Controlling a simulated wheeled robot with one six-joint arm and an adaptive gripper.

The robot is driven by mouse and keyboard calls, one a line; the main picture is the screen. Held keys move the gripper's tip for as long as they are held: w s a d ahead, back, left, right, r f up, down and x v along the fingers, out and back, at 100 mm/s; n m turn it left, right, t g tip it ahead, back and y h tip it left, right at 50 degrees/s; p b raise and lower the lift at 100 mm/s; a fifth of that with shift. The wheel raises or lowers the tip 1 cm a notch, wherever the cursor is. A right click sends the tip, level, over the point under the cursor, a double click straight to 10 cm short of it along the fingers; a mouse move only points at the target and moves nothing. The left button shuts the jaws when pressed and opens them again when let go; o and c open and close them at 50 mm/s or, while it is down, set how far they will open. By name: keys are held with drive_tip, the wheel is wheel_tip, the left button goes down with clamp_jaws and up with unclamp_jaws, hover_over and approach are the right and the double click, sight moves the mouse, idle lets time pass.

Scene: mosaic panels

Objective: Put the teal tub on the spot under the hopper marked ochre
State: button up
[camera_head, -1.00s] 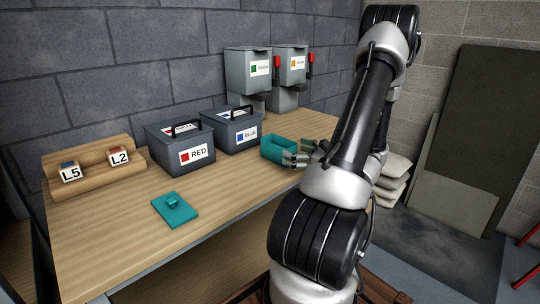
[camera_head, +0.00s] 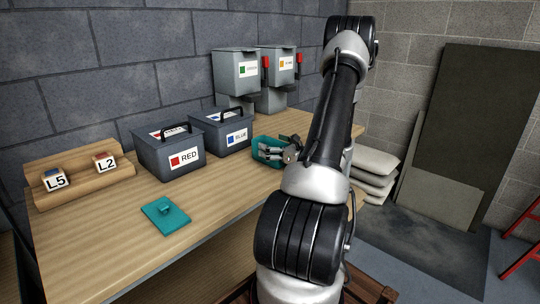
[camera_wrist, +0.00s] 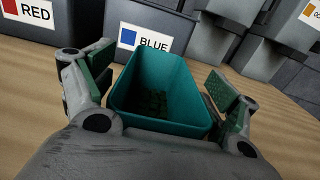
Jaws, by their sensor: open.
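The teal tub (camera_head: 262,158) stands upright and open-topped on the wooden table, in front of the BLUE box. In the wrist view the tub (camera_wrist: 165,122) holds some dark green bits at its bottom. My gripper (camera_head: 268,152) is open at the tub; in the wrist view its fingers (camera_wrist: 162,88) are on either side of the tub, with a gap seen at the right. The hopper with the orange-yellow label (camera_head: 281,65) is at the back right, beside a hopper with a green label (camera_head: 238,72). The spot under the ochre-marked hopper is hidden.
A RED box (camera_head: 168,158) and a BLUE box (camera_head: 220,133) stand left of the tub. A teal lid (camera_head: 166,214) lies near the table's front edge. A wooden rack (camera_head: 80,178) holds blocks L5 and L2. Sacks (camera_head: 375,172) are piled right of the table.

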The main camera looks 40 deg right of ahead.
drive_tip(key=c, duration=1.2)
